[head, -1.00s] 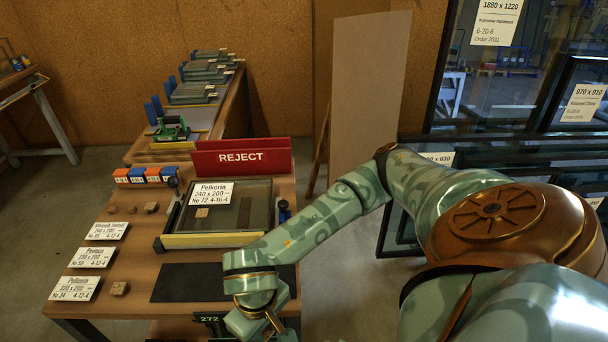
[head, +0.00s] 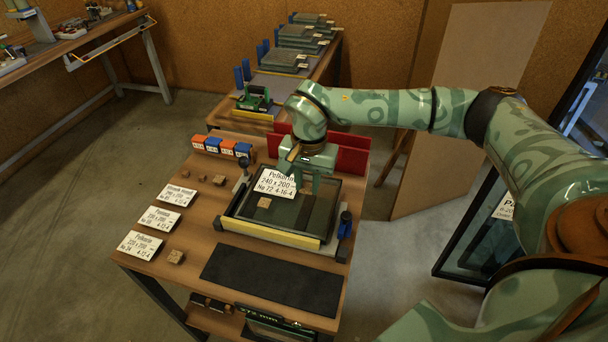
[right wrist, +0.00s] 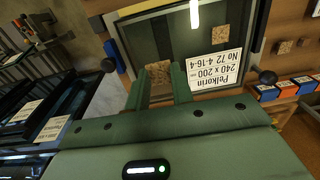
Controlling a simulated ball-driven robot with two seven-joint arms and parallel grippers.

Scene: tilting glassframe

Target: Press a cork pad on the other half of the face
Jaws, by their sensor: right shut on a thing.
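The glass unit (head: 318,212) lies in a frame with a yellow front strip (head: 270,234), and a white Pelkorin label (head: 276,183) is on it. One cork pad (head: 264,202) sits on the left half of its face; it also shows in the right wrist view (right wrist: 193,35). My right gripper (head: 308,190) is over the far part of the face, right of the label. In the right wrist view, its fingers (right wrist: 160,88) are shut on another cork pad (right wrist: 158,71). I cannot tell whether this pad touches the glass. My left gripper is out of view.
Loose brown pieces (head: 176,256) and white cards (head: 149,245) lie on the table's left side. Orange and blue boxes (head: 222,147) and a red board (head: 352,160) stand behind. A dark mat (head: 272,279) lies in front, bare. A blue-handled clamp (head: 345,225) stands at the right.

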